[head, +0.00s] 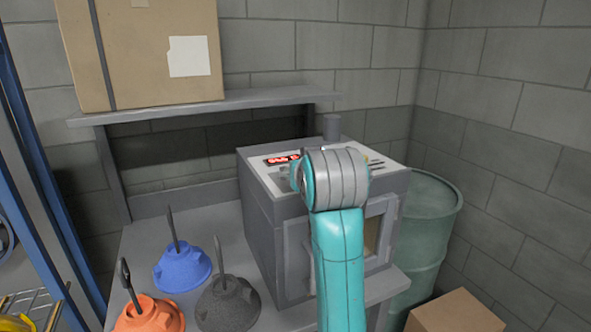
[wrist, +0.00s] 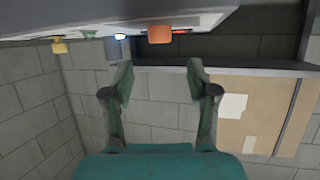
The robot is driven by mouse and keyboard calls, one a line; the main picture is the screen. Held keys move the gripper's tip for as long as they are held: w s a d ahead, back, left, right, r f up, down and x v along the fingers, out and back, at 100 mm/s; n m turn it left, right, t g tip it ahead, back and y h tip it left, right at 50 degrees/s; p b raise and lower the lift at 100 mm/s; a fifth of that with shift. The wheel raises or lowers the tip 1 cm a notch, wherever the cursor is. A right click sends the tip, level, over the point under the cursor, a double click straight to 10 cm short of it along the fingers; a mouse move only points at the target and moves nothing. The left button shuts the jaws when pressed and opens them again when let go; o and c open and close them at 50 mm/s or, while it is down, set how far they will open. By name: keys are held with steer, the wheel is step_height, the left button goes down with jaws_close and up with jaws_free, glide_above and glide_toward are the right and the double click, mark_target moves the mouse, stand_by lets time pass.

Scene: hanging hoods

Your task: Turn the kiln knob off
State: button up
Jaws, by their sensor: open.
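The grey kiln (head: 262,215) stands on the bench, with a pale sloped control panel (head: 262,176) and a red display (head: 280,160) on top. My teal and grey arm covers the panel's middle and part of the front in the head view, and my gripper is mostly hidden there. In the wrist view my gripper (wrist: 159,75) is open and empty, its fingers pointing toward the panel edge. An orange block-shaped control (wrist: 160,33) sticks out just beyond the fingertips, apart from them. A yellow control (wrist: 59,46) and a small green one (wrist: 90,34) are farther left. I cannot tell which is the knob.
Blue (head: 182,270), orange (head: 150,314) and dark grey (head: 228,303) hoods with upright hooks sit on the bench left of the kiln. A cardboard box (head: 140,60) rests on the shelf (head: 200,107) behind. A green barrel (head: 425,235) stands right.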

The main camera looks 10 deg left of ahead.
steer(key=x, duration=0.9)
steer(key=shift+w, duration=0.15)
jaws_close()
steer(key=shift+n+y, duration=0.3)
steer(key=n+g+y, duration=0.3)
steer(key=n+y, duration=0.1)
steer(key=shift+d+n, duration=0.1)
steer(key=shift+n, duration=0.2)
steer(key=n+g+y, duration=0.2)
steer(key=n+g, duration=0.1)
steer(key=shift+y, duration=0.4)
steer(key=shift+n+g+y, duration=0.7)
steer(key=shift+n+g, duration=1.1)
steer(key=shift+g, duration=0.1)
steer(key=shift+f, duration=0.1)
